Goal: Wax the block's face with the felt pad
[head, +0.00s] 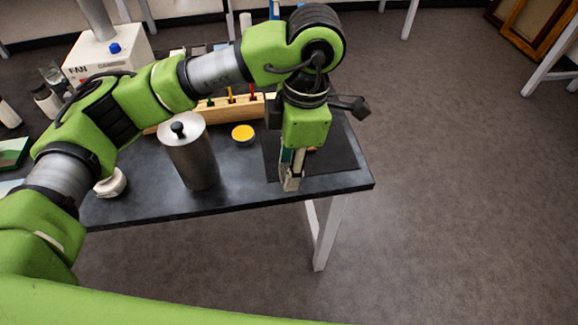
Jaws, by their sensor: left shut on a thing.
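My left gripper (290,180) points down over the front part of a dark mat (345,162) near the table's right end. It is shut on what seems to be the felt pad, which its fingers mostly hide. A small brown bit (313,149) shows just behind the gripper on the mat. It may be part of the block, but the gripper covers the rest, so I cannot tell whether the two touch. A round tin with a yellow top (243,133) stands left of the mat. My right gripper is not in view.
A tall metal canister with a black knob (193,155) stands left of the tin on the dark table (245,190). A wooden rack (222,108) with coloured tools is behind. A white fan box (105,62) and bottles stand at the back left. Floor right of the table is clear.

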